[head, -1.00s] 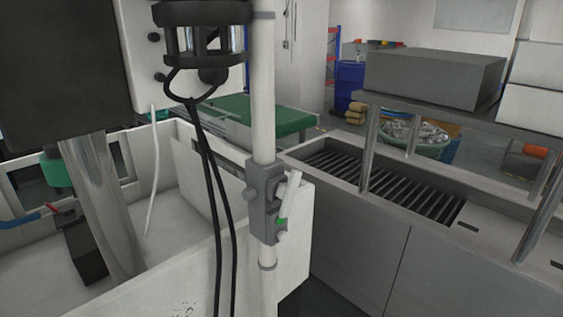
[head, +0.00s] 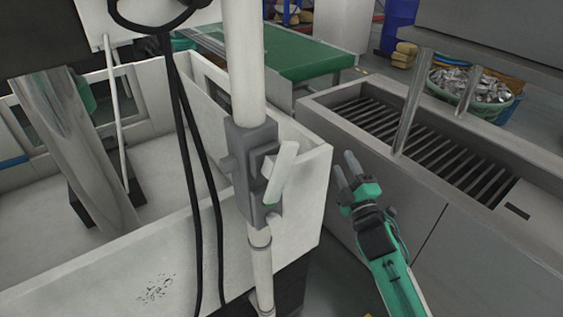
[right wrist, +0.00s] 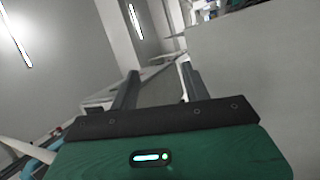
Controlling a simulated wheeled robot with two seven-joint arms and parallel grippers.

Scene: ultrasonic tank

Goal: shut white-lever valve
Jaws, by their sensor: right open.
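The valve is a grey block (head: 248,165) on an upright white pipe (head: 242,60). Its white lever (head: 281,172) is on the right side of the block, running nearly along the pipe with its top leaning right. My right gripper (head: 345,168) is to the right of the lever, apart from it, with its fingers pointing up and left. The right wrist view shows this gripper (right wrist: 159,73) open, with nothing clearly held between its two fingers. My left gripper is not in view.
A white-walled tank (head: 285,150) stands behind the pipe. Black cables (head: 190,160) hang left of the pipe. A grey bench with a slatted grate (head: 435,230) stands at the right. There is a gap between the tank and the bench.

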